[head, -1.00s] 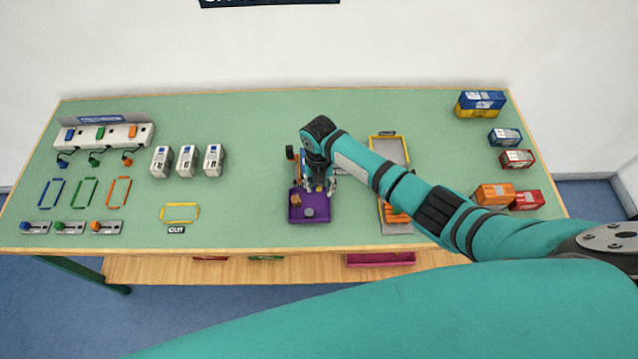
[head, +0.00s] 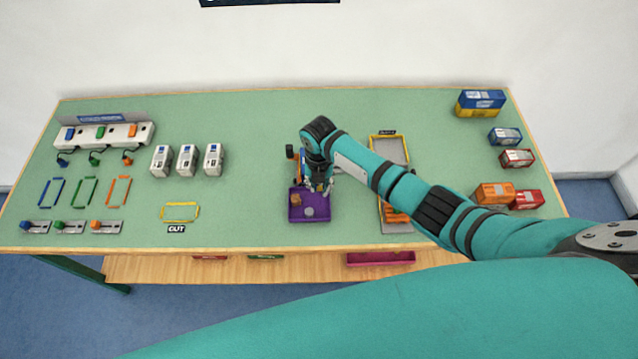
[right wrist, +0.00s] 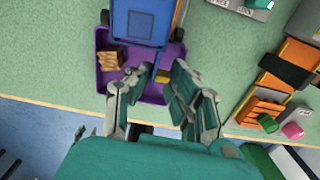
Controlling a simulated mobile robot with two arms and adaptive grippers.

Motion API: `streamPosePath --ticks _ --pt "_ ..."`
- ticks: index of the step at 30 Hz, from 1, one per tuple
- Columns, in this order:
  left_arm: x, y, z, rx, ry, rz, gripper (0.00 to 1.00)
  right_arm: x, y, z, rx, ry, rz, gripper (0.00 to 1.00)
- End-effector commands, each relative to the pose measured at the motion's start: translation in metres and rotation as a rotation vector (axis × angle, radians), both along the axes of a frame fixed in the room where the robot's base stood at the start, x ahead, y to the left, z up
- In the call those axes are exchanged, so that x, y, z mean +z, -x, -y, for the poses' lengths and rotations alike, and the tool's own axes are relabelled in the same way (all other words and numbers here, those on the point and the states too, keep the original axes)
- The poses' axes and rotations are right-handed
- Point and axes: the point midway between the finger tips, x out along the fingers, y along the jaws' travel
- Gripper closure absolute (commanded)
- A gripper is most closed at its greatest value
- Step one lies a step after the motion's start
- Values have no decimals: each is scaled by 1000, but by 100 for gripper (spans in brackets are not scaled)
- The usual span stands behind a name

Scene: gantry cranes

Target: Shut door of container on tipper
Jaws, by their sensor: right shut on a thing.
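The blue container (right wrist: 140,24) on the tipper shows at the top of the right wrist view. In the head view only a blue sliver of it (head: 299,172) shows left of my wrist. A narrow blue panel, seemingly its door (right wrist: 143,78), extends from the container's near end between my fingers. My right gripper (head: 318,185) points down over the purple tray and is shut on this panel. The fingers also show in the right wrist view (right wrist: 148,84). My arm hides much of the tipper. My left gripper is not in view.
The purple tray (head: 293,216) holds a brown block and a grey round piece. A yellow-edged bay (head: 373,150) and orange pieces lie to the right. Three white boxes (head: 187,160) stand left. Small containers (head: 493,193) stand far right. The table's front edge is close.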

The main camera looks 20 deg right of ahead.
Motion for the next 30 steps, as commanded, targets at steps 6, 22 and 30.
streamPosePath --ticks 6,22,30 --pt "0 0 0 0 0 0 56 0 0 0 -9 0 1 100" --pt "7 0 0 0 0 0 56 2 -2 -7 -212 0 0 100" --pt "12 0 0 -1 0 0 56 1 -5 -14 -424 1 1 100"
